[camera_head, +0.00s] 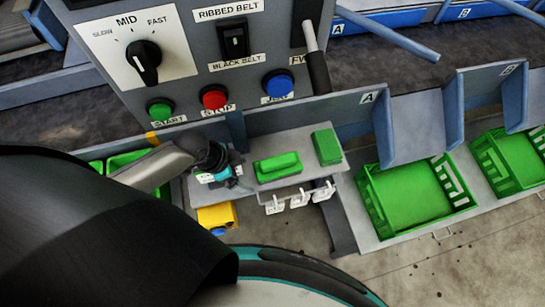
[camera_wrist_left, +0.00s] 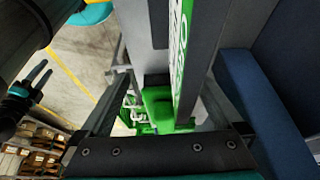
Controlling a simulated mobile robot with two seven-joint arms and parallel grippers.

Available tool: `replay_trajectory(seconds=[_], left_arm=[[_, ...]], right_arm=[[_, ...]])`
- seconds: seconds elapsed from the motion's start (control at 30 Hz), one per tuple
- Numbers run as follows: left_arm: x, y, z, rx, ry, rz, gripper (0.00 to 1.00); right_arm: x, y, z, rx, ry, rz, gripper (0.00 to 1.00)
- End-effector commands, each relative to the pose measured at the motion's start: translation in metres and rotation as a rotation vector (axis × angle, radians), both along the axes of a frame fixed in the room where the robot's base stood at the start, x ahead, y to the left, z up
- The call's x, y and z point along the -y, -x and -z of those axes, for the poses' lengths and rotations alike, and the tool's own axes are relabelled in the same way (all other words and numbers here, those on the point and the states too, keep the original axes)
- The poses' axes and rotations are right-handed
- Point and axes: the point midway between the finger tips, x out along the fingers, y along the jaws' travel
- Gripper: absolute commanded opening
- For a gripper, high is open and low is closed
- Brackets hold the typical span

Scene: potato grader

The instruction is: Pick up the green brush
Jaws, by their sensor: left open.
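Two green items lie on the small grey shelf below the control panel in the head view. One is a long green piece (camera_head: 278,166) with a raised top, which looks like the brush. The other is a green block (camera_head: 327,147) to its right. My left gripper (camera_head: 236,182) is just left of the long piece, apart from it. In the left wrist view its open, empty fingers (camera_wrist_left: 155,112) frame a green shape (camera_wrist_left: 158,103) beyond them; I cannot tell which item this is. My right gripper (camera_wrist_left: 38,80) shows at the left of the wrist view, its fingers apart.
The control panel (camera_head: 190,70) with knob, switch and buttons rises behind the shelf. White hooks (camera_head: 298,198) hang from the shelf front, and a yellow box with a blue button (camera_head: 217,217) sits below left. Green crates (camera_head: 410,195) stand at right beside blue dividers (camera_head: 415,125).

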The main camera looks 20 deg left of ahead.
Motion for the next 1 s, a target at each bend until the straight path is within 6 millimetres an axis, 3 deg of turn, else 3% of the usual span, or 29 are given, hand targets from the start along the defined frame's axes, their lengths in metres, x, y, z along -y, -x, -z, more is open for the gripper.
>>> replay_trajectory(seconds=[0.1, 0.47, 0.73, 1.0], left_arm=[[0.018, -0.014, -0.001, 0.002, 0.002, -0.001, 1.0], [0.042, -0.032, 0.0, 0.001, 0.0, 0.0, 1.0], [0.077, -0.057, -0.001, 0.001, -0.001, 0.001, 1.0], [0.077, -0.058, 0.011, -0.001, -0.004, -0.001, 1.0]], right_arm=[[0.003, 0.004, -0.001, -0.006, 0.004, 0.003, 0.5], [0.004, 0.005, -0.002, -0.009, 0.006, 0.004, 0.5], [0.003, 0.005, -0.002, -0.009, 0.005, 0.002, 0.5], [0.0, 0.005, 0.0, -0.008, 0.001, 0.001, 0.5]])
